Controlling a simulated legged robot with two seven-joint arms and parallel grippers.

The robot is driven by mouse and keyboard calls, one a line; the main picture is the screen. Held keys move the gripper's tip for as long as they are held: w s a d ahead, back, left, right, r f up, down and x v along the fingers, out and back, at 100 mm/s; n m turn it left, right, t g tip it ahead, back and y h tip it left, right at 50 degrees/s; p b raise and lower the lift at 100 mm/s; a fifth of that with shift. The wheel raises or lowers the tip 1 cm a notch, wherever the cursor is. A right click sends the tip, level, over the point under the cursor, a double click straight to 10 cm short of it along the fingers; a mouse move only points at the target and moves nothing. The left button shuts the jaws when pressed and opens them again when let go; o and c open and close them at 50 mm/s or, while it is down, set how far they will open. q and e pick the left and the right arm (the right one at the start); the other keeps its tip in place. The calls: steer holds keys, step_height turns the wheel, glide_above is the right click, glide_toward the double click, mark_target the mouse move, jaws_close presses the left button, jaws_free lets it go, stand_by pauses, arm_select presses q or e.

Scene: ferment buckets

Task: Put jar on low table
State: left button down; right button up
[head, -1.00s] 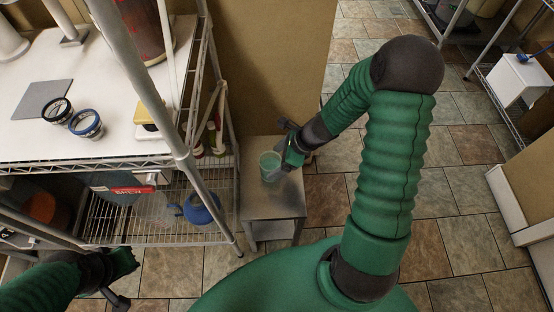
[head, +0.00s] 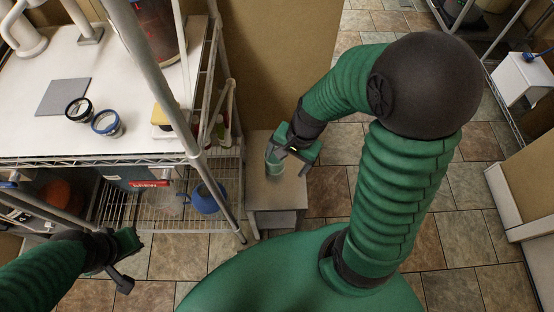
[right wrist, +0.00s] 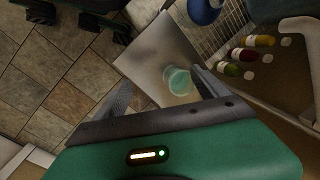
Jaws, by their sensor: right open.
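The jar, a translucent pale-green cup-like vessel (head: 274,164), stands on the low table (head: 262,192), a small grey metal table beside the shelf rack. The jar also shows in the right wrist view (right wrist: 178,80), upright on the tabletop (right wrist: 150,62). My right gripper (head: 289,162) is open above the table and partly covers the jar in the head view. In the right wrist view its fingers are spread and empty, with the jar below, nearer the right finger. My left gripper (head: 124,262) is at the lower left, away from the jar; its finger gap is unclear.
A wire rack with a white top (head: 130,125) stands left of the low table. A brown wall (head: 275,70) stands behind the table. Tiled floor is free to the right.

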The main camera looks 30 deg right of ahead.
steer(key=a+r+n, duration=0.1)
steer(key=n, duration=0.3)
steer(key=a+r+n+h, duration=0.1)
steer(key=a+n, duration=0.1)
steer(key=n, duration=0.2)
steer(key=a+r+n+t, duration=0.1)
steer(key=n, duration=0.3)
steer(key=shift+s+a+h, duration=0.35)
steer(key=shift+a+h, duration=0.05)
steer(key=shift+d, duration=0.1)
steer(key=w+p+v, duration=0.2)
steer(key=p+v, duration=0.7)
steer(key=w+r+p+v, duration=0.1)
steer(key=w+p+v, duration=0.1)
steer(key=p+v, duration=0.7)
steer(key=shift+p, duration=0.4)
